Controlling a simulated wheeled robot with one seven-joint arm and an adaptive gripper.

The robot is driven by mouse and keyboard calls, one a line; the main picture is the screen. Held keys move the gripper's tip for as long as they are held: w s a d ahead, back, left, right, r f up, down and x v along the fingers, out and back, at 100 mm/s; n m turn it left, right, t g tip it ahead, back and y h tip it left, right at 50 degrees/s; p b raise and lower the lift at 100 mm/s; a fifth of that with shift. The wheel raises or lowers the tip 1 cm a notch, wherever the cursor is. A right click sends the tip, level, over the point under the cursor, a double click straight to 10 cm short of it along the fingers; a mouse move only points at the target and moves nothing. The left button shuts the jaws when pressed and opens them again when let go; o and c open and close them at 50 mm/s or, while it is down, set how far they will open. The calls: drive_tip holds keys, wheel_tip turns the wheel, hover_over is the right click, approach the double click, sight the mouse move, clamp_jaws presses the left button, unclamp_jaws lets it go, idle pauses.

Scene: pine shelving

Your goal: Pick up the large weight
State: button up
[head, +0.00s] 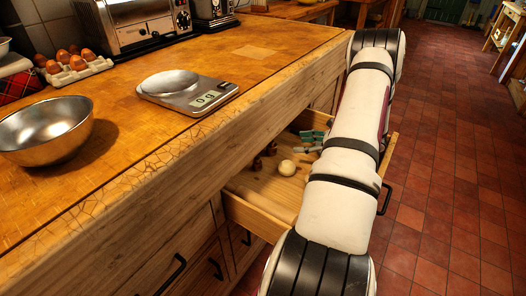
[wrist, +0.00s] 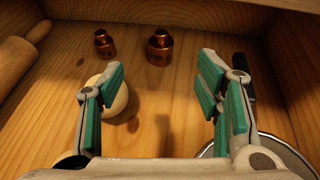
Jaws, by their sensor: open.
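Two copper-coloured weights stand upright on the wooden drawer floor. The large weight (wrist: 160,46) is on the right in the wrist view, with blurred lettering. The smaller weight (wrist: 105,46) stands to its left. In the head view the large weight (head: 271,148) and smaller weight (head: 257,163) are small dark shapes inside the drawer. My gripper (wrist: 160,78) is open and empty, its green-padded fingers spread apart. The large weight shows beyond the gap between the fingertips, apart from them. In the head view my gripper (head: 310,142) is inside the open drawer.
A pale ball (wrist: 119,106) lies partly hidden behind my left finger. A rolling pin (wrist: 16,62) lies at left; a round metal rim (wrist: 285,145) and dark handle (wrist: 243,73) are at right. Drawer walls enclose them. A scale (head: 190,92) and bowl (head: 45,130) stand on the counter.

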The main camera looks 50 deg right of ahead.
sight(273, 145)
drive_tip(key=b+x, duration=0.1)
drive_tip(key=x, duration=0.7)
drive_tip(key=shift+w+b, duration=0.3)
drive_tip(key=shift+w, duration=0.05)
drive_tip(key=b+x, duration=0.1)
drive_tip(key=x, duration=0.4)
drive_tip(key=shift+f+b, duration=0.3)
drive_tip(key=shift+b, duration=0.1)
drive_tip(key=shift+c, duration=0.4)
drive_tip(key=shift+r, duration=0.1)
clamp_jaws()
